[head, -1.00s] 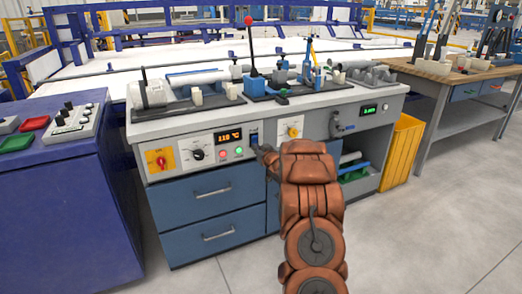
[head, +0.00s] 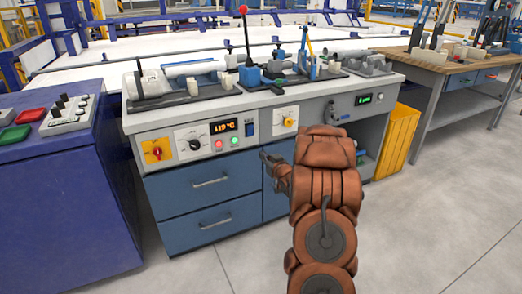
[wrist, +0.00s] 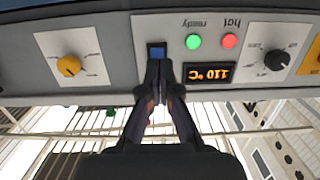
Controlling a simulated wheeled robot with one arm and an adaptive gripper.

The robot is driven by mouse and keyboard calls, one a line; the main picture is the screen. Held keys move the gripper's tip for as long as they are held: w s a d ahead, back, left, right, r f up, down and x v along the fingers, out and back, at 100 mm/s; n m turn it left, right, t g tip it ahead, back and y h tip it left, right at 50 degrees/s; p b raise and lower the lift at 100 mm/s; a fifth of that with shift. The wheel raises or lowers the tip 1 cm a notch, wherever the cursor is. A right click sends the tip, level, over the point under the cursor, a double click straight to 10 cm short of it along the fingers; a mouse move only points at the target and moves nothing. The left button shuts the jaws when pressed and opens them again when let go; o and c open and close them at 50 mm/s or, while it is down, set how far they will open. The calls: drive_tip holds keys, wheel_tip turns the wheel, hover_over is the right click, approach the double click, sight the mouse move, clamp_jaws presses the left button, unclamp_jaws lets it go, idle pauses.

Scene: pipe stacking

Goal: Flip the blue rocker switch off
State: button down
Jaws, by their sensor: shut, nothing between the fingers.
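The blue rocker switch (head: 250,129) is on the grey front panel of the bench, between the orange temperature display (head: 224,127) and a yellow knob (head: 290,122). In the wrist view, where the panel appears upside down, the switch (wrist: 157,50) shows just beyond my fingertips. My gripper (head: 265,156) is shut and empty, below and slightly right of the switch in the head view. In the wrist view my gripper (wrist: 158,64) overlaps the lower picture edge of the switch. I cannot tell whether it touches, or which way the rocker is tilted.
A red light (head: 219,144) and a green light (head: 235,141) sit below the display. A black knob (head: 195,144) and a red rotary switch (head: 157,151) are further left. Blue drawers (head: 210,182) are below the panel. Pipe fixtures (head: 187,77) stand on the bench top.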

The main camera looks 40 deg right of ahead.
drive_tip(key=shift+s+a+f, duration=0.1)
drive_tip(key=shift+s, duration=0.4)
drive_tip(key=shift+s+a+f, duration=0.1)
drive_tip(key=shift+s, duration=0.35)
drive_tip(key=s+a+r+g+p, duration=0.4)
drive_tip(key=a+r+p, duration=0.4)
drive_tip(key=a+r, duration=0.2)
drive_tip(key=s+a+r+g+p, duration=0.45)
drive_tip(key=a+r+p, duration=0.25)
drive_tip(key=a+r, duration=0.25)
drive_tip(key=s+a+r+n+g+y+p, duration=0.1)
drive_tip(key=s+a+r+g+p, duration=0.2)
drive_tip(key=s+a, duration=0.5)
drive_tip(key=s+a+r+n+g+y+p, duration=0.1)
drive_tip(key=s+a+r+p, duration=0.5)
drive_tip(key=s, duration=0.7)
drive_tip(key=s+a+r+n+g+y+p, duration=0.1)
drive_tip(key=s+a+r+g+p, duration=0.3)
drive_tip(key=s+a+r, duration=0.4)
drive_tip(key=s+a+g+y, duration=0.1)
drive_tip(key=s+a, duration=0.1)
drive_tip(key=s, duration=0.1)
drive_tip(key=shift+s+a+y+p, duration=0.25)
drive_tip(key=shift+s+y+p, duration=0.05)
drive_tip(key=shift+s+p, duration=0.05)
drive_tip(key=shift+d, duration=0.1)
